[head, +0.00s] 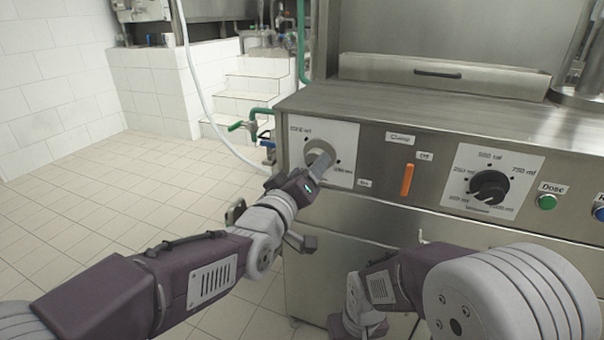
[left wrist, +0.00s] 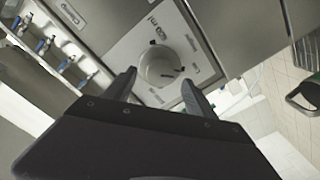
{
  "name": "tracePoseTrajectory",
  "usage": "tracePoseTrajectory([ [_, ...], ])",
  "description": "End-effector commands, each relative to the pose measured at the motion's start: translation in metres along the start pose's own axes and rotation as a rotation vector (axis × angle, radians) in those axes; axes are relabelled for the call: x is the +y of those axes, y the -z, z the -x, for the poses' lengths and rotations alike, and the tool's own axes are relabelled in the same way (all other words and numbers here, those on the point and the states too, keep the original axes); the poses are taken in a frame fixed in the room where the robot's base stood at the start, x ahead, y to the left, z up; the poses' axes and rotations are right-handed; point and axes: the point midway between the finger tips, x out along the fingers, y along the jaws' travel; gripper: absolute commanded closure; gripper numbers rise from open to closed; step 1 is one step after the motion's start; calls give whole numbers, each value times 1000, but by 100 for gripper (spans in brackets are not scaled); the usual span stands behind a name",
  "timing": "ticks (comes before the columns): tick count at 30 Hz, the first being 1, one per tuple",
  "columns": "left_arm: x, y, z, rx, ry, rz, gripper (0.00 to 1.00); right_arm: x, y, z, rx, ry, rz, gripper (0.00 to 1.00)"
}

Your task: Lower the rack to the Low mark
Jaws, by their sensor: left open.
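A round grey knob (head: 320,158) sits on a white dial plate (head: 345,140) at the left of the steel front panel. The plate has small printed marks, too small to read surely; I cannot make out a Low mark. The same knob (left wrist: 160,68) fills the middle of the left wrist view, with a dark pointer line on it. My left gripper (head: 309,178) is at this knob, its fingertips mostly hidden in the head view. In the left wrist view the open fingers (left wrist: 159,78) stand on either side of the knob; contact cannot be told.
An orange lever (head: 407,180) sits under a small label. Right of it are a black dial knob (head: 489,187), a green button (head: 547,202) and a blue button (head: 600,213). A green-handled valve (head: 245,125) and hose stand left of the machine. The tiled floor (head: 95,215) is clear.

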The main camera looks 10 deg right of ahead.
Motion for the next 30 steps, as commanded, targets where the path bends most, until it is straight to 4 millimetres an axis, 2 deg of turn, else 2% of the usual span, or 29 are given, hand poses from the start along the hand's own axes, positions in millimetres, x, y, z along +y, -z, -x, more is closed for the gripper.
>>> tracePoseTrajectory([
  [3, 2, 2, 26, 0, -1, 1, 36, 0, 1, 8, 0, 0, 0, 41],
  [7, 2, 1, 43, 0, -1, 1, 36, 0, 1, 11, 0, 0, 0, 41],
  [17, 0, 0, 48, -1, 0, 1, 36, 0, 1, 11, 0, 0, 0, 41],
  [20, -9, 9, 48, 17, 21, 1, 36, 0, 1, 13, 0, 0, 0, 41],
  [23, -54, 44, 51, 78, 120, 1, 36, 0, 2, 18, 0, 0, 0, 41],
  [24, -85, 57, 57, 99, 188, 1, 36, 0, 2, 21, 0, 0, 0, 41],
  [25, -112, 62, 64, 99, 251, 3, 36, 0, 2, 22, 0, 0, 0, 41],
  [27, -175, 56, 88, 38, 417, -1, 36, 0, 3, 26, 0, 0, 0, 41],
  [29, -222, 38, 115, -55, 556, -12, 36, -1, 3, 28, 0, 0, 0, 41],
  [30, -248, 24, 136, -128, 640, -17, 36, -1, 3, 29, 0, 0, 0, 41],
])
